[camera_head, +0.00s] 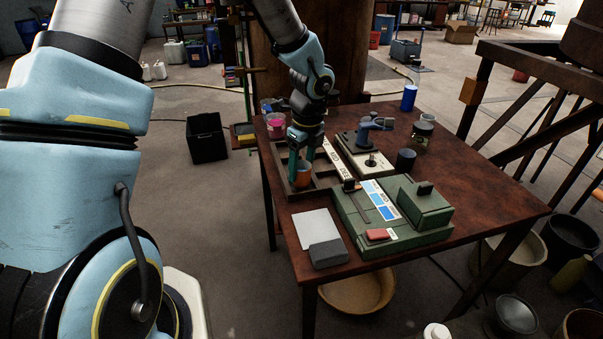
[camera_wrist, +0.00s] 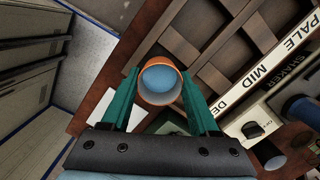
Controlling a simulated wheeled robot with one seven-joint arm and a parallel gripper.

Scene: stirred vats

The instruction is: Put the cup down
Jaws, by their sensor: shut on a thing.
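The cup (camera_wrist: 143,91) is orange outside and pale inside, with blue contents. In the wrist view it sits between the green fingers of my gripper (camera_wrist: 158,92), which are shut on it. In the head view the orange cup (camera_head: 303,175) shows between the fingers of my gripper (camera_head: 303,160), over the dark compartment tray (camera_head: 292,197) on the table's left side. I cannot tell whether the cup's base touches the tray. Labels reading PALE, MID and DE run along a white strip (camera_wrist: 268,68) on the tray.
The brown table (camera_head: 480,196) also carries a green machine (camera_head: 400,222), a shaker (camera_head: 363,158), a grey block on a white sheet (camera_head: 318,228), a dark cup (camera_head: 405,160), a jar (camera_head: 421,137), a blue cylinder (camera_head: 408,98) and a pink-topped cup (camera_head: 275,125). The table's right side is clear.

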